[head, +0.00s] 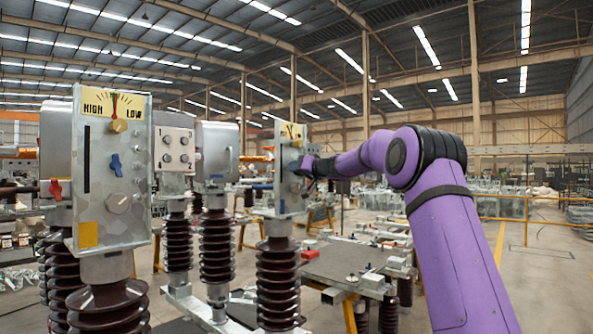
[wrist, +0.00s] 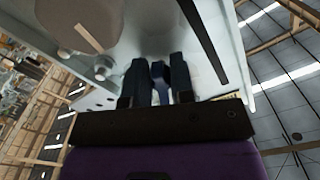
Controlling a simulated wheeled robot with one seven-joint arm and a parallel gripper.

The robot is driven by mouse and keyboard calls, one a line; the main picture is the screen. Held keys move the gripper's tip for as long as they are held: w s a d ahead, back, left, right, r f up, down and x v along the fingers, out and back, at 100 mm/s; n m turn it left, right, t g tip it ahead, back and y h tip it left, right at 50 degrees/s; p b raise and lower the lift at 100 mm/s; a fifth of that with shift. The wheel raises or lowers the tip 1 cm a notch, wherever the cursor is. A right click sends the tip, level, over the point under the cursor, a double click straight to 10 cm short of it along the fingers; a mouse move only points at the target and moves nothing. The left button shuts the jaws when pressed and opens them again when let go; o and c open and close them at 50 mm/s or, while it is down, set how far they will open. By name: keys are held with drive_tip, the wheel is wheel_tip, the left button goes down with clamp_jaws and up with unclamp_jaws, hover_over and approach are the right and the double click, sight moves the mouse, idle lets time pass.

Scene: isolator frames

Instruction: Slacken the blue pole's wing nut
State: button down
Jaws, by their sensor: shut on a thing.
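The nut's far part is hidden between the fingers. In the head view my gripper mostly covers it.
Other insulators stand between. In the wrist view a round tan knob (wrist: 82,22) and a bolt head (wrist: 101,72) are left of my fingers.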

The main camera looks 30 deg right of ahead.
drive_tip(key=shift+f, duration=0.15)
drive_tip(key=c, duration=1.1)
unclamp_jaws()
drive_tip(key=shift+s, duration=0.1)
drive_tip(key=v, duration=1)
drive_tip(key=shift+s+d, duration=0.15)
drive_tip(key=shift+s, duration=0.15)
